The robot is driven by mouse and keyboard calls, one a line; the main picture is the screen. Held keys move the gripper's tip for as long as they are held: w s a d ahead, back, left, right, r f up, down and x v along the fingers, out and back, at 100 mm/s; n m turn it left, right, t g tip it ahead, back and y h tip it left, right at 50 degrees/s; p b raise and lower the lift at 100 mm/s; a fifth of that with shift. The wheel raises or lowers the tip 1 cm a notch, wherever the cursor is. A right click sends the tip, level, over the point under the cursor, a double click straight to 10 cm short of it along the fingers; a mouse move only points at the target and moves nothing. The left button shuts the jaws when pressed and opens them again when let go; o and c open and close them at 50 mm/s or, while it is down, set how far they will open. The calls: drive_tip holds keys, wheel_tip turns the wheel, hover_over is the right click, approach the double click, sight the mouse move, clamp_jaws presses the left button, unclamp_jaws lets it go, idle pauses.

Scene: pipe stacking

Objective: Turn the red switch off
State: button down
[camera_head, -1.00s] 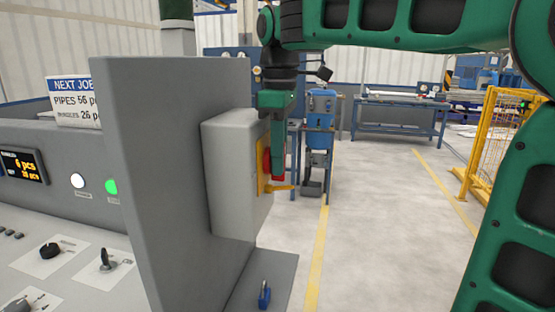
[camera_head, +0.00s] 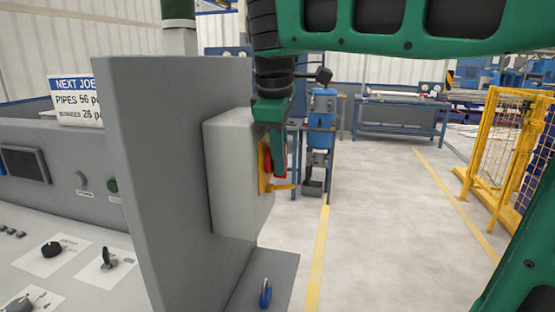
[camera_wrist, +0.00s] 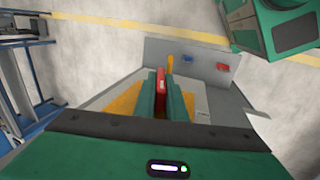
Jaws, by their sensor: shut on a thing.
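The red switch (camera_head: 267,163) sits on a yellow plate (camera_head: 262,182) on the side of a grey box (camera_head: 228,175). It also shows in the wrist view (camera_wrist: 161,90), upright between my two green fingers. My gripper (camera_head: 276,170) is at the switch and shut on its red handle. The fingers hide part of the handle. A yellow tab (camera_head: 282,187) sticks out beside it.
The grey box is fixed to an upright grey panel (camera_head: 160,170). A blue padlock (camera_head: 265,292) is on the ledge below. The console's display (camera_head: 25,165) is dark. Open floor lies to the right, before a yellow fence (camera_head: 500,150).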

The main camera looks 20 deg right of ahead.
drive_tip(key=shift+r, duration=0.1)
drive_tip(key=c, duration=1.8)
unclamp_jaws()
drive_tip(key=shift+v, duration=5.35)
drive_tip(key=shift+d, duration=0.1)
